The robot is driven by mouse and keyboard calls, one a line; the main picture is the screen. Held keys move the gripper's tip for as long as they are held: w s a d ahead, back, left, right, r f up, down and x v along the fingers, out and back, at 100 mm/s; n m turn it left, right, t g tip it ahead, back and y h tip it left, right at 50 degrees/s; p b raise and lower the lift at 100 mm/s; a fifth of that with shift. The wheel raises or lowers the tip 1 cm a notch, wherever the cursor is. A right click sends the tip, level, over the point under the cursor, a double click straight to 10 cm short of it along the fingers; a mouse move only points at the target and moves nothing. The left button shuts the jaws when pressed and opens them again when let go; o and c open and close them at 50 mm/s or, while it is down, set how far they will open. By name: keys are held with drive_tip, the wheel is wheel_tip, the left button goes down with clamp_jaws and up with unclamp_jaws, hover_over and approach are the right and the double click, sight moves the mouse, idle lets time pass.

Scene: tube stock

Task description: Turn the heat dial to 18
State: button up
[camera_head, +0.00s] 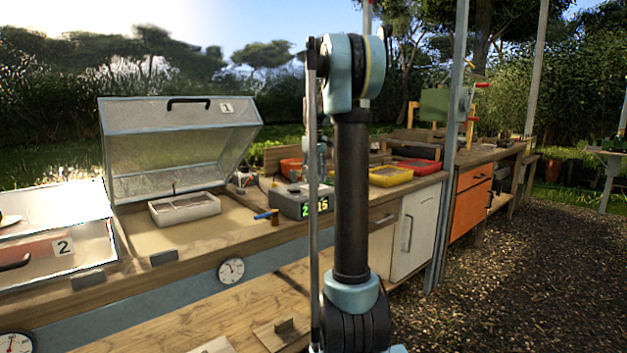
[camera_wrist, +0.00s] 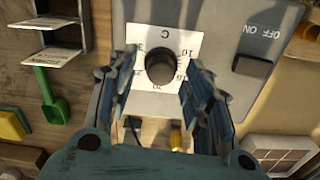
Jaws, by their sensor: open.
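The heat dial (camera_wrist: 160,68) is a dark round knob on a white scale plate with numbers and a "C", upside down in the wrist view. My gripper (camera_wrist: 155,78) is open, with its fingers left and right of the knob; I cannot tell whether they touch it. In the head view, the grey control box (camera_head: 290,203) stands on the bench, with a green display (camera_head: 318,206) partly hidden by my arm. The visible digits include "15". The dial and my gripper are largely hidden there by my arm.
An OFF/ON switch (camera_wrist: 250,66) sits beside the dial. A green scoop (camera_wrist: 50,97) lies to the left in the wrist view. In the head view, an open-lidded frame (camera_head: 180,130) holds a white tray (camera_head: 168,218). Yellow (camera_head: 391,177) and red (camera_head: 420,167) trays stand right of the box.

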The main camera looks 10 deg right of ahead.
wheel_tip(320, 180, up, 12)
drive_tip(key=shift+f, duration=0.25)
idle(0.5)
wheel_tip(320, 180, up, 5)
drive_tip(key=m, duration=1.5)
wheel_tip(320, 180, down, 17)
drive_tip(key=shift+s, duration=0.1)
drive_tip(key=shift+c, duration=0.2)
drive_tip(key=c, duration=1)
